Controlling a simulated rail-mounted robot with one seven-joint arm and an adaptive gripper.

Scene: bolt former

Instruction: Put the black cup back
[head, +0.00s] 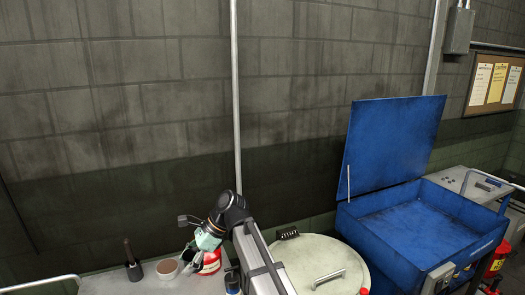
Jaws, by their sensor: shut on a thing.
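A black cup (135,271) stands upright on the grey bench top at the lower left, with a dark stick-like thing rising out of it. My gripper (188,256) points down and left over the bench, to the right of the black cup and apart from it. Its fingers are small and partly merge with what is behind them. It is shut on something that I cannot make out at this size.
A pale tub with a brown top (167,268) stands between the black cup and my gripper. A red can (211,263) is close behind my gripper. A round pale drum lid (318,257) and an open blue bin (415,215) are to the right.

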